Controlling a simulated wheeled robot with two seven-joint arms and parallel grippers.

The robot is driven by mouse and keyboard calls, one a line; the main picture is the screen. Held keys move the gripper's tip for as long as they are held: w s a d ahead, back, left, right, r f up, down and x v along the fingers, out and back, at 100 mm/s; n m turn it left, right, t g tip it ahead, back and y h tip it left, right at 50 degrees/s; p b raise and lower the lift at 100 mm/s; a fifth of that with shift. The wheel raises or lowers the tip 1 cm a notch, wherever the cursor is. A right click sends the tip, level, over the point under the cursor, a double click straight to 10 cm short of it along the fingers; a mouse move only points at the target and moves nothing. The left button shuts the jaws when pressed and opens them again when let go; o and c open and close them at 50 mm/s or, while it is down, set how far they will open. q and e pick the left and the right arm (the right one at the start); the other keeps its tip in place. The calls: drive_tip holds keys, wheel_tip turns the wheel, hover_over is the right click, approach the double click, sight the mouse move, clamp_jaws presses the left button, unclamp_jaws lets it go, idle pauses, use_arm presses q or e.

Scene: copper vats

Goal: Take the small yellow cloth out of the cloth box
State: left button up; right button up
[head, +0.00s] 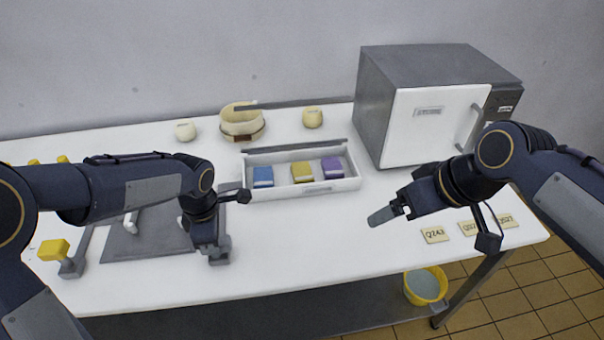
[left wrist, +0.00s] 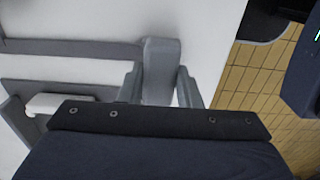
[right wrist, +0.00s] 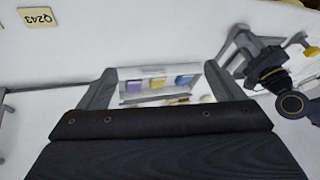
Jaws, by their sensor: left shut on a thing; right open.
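The cloth box (head: 345,185) is a long, low white open box in the middle of the table. The small yellow cloth (head: 302,172) lies in it between a blue cloth (head: 263,176) and a purple cloth (head: 332,166). The box also shows between my right fingers in the right wrist view (right wrist: 152,72). My right gripper (head: 387,214) is open and empty, over the table to the right of the box. My left gripper (head: 213,249) is low at the front left, away from the box. It is shut on a grey block-like piece (left wrist: 160,65) at the grey panel's right side.
A grey panel (head: 140,245) lies front left, with a yellow block (head: 53,250) beside it. A white-fronted oven-like unit (head: 430,120) stands back right. A cream round container (head: 242,122) stands behind the box. Number tags (head: 435,235) lie at the right. The table before the box is clear.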

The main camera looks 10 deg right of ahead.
use_arm(q)
drive_tip(key=shift+f, duration=0.1)
use_arm(e)
drive_tip(key=w+r+n+g, duration=0.1)
drive_tip(key=w+r+n, duration=0.25)
drive_tip(key=w, duration=0.75)
drive_tip(key=n+g+h, duration=0.3)
drive_tip(key=n+h, duration=0.1)
drive_tip(key=n, duration=0.8)
hover_over(302, 170)
wheel_tip(302, 170, down, 12)
wheel_tip(302, 170, down, 12)
drive_tip(key=shift+f, duration=0.1)
drive_tip(key=shift+c, duration=0.2)
